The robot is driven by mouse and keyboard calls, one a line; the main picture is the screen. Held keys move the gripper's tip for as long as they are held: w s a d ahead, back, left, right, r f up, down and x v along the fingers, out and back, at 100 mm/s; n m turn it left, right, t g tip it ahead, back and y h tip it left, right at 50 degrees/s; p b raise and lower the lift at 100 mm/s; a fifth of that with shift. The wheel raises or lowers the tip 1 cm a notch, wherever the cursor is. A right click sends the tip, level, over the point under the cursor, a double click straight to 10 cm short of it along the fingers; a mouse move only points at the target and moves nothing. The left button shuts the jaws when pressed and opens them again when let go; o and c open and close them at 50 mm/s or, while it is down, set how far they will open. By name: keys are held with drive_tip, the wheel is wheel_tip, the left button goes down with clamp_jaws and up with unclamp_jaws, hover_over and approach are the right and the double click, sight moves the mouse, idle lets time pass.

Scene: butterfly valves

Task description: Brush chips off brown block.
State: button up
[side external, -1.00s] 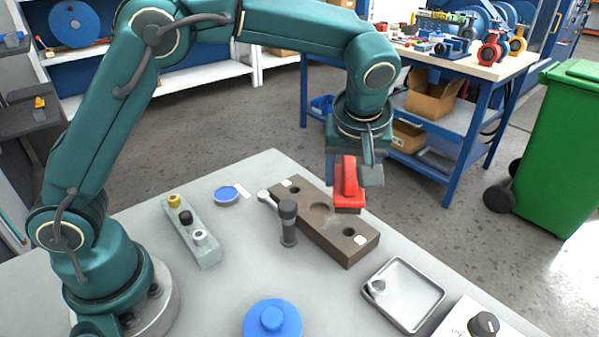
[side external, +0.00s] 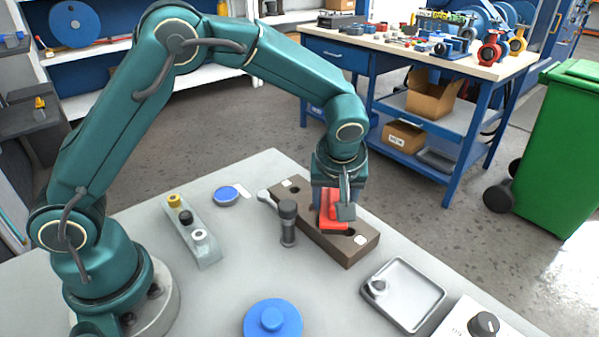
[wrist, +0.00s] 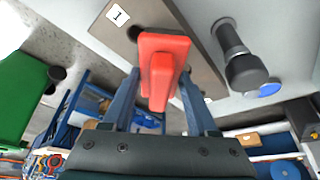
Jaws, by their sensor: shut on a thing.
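The brown block (side external: 352,247) is a long bar with round holes lying on the grey table. My gripper (side external: 334,208) is shut on a red brush (side external: 327,222) and holds it over the right half of the block. In the wrist view the red brush (wrist: 162,68) sits between my two blue-grey fingers. Its underside is hidden, so I cannot tell whether it touches the block. The block also shows in the wrist view (wrist: 195,42), with a white tag marked 1. I cannot make out chips on the block.
A metal tray (side external: 425,292) lies right, a blue knobbed disc (side external: 285,321) in front, and a grey strip with knobs (side external: 208,250) left.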

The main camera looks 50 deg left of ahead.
drive_tip(key=shift+a, duration=0.7)
drive_tip(key=d, duration=0.4)
drive_tip(key=shift+d, duration=0.1)
drive_tip(key=shift+s+a, duration=0.35)
drive_tip(key=shift+a, duration=1.75)
drive_tip(key=shift+d, duration=1.9)
drive_tip(key=shift+d+r, duration=0.15)
drive_tip(key=shift+d, duration=0.05)
drive_tip(key=shift+r, duration=3.95)
